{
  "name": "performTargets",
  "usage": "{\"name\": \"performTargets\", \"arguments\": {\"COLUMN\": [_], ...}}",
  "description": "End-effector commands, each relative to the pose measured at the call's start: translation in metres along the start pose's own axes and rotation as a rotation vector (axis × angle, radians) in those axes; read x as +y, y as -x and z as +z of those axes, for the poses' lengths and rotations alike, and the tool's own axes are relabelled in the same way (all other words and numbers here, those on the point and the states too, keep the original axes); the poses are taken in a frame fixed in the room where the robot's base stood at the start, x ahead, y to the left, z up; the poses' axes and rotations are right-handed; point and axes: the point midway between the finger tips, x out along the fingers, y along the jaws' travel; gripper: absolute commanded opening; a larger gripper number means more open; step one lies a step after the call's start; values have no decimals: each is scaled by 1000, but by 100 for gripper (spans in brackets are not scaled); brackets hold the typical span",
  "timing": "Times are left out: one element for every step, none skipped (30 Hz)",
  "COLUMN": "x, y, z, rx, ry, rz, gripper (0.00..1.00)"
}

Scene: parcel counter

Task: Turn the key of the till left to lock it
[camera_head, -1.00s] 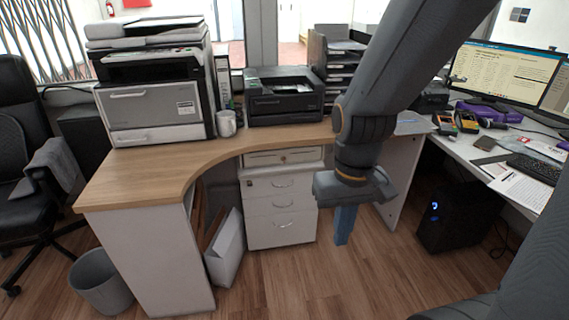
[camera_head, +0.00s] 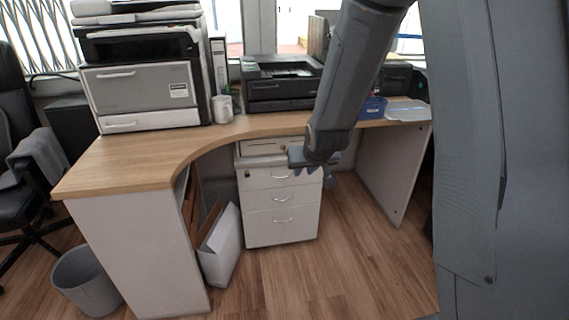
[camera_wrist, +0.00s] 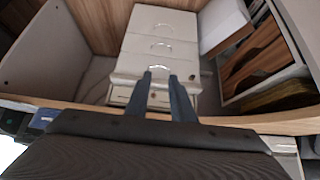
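The till is a shallow white drawer unit (camera_head: 259,147) under the counter's edge, above the white drawer pedestal. My arm partly covers its right side in the head view. The wrist view shows the till's front (camera_wrist: 128,93) upside down, with a small dark spot, perhaps the key or its lock, between my fingers. The key is too small to make out clearly, so I cannot tell which way it points. My gripper (camera_wrist: 161,74) is open and empty, its two fingers apart in front of the till and pedestal. In the head view my gripper (camera_head: 308,168) is just right of the till's front.
The white pedestal (camera_head: 280,215) has several handled drawers. The wooden counter (camera_head: 150,160) overhangs it, carrying printers (camera_head: 280,82) and a mug (camera_head: 223,108). A box of papers (camera_head: 220,245) stands left of the pedestal, a bin (camera_head: 85,280) further left. Floor in front is clear.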

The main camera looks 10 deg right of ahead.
Motion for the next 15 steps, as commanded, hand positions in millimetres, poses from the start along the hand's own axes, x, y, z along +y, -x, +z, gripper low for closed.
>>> {"name": "performTargets", "arguments": {"x": [0,0,0,0,0,0,0,0,0,0,0,0,0,0,0], "y": [-41,-57,-78,-94,-108,-128,-141,-154,-170,-182,-192,-204,-211,-218,-225], "z": [-9,-18,-29,-38,-46,-55,-62,-68,-75,-80,-84,-89,-92,-94,-97], "rx": [68,116,178,226,272,334,382,428,490,535,579,633,673,707,751], "ry": [0,1,1,1,2,2,2,3,3,3,4,4,4,4,4], "rz": [0,-1,-1,-1,-1,-2,-2,-2,-2,-2,-2,-3,-3,-3,-3], "gripper": [22,22,22,22,22,22,22,22,22,22,22,22,22,22,22]}}
